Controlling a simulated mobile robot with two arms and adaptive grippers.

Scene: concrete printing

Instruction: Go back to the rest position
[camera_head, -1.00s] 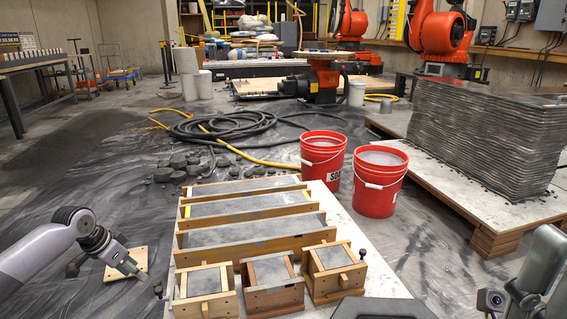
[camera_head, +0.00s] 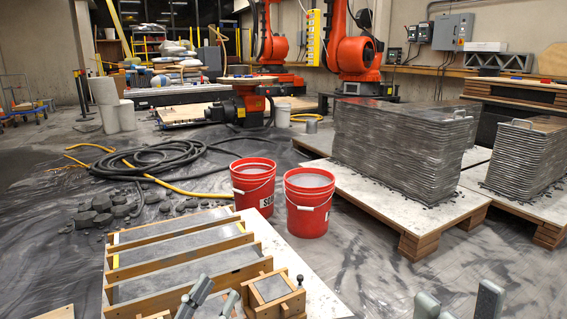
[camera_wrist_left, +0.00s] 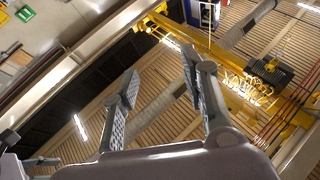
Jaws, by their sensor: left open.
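My left gripper (camera_head: 211,294) shows at the bottom of the head view, its grey fingers pointing up in front of the wooden moulds (camera_head: 190,270). In the left wrist view the left gripper (camera_wrist_left: 160,88) has its two padded fingers well apart, with nothing between them. That view looks up at the ceiling. My right gripper (camera_head: 459,299) shows at the bottom right of the head view as two grey upright fingertips with a wide gap. I see nothing between them. The rest of both arms is out of the head view.
A black hose (camera_head: 150,160) lies coiled on the floor.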

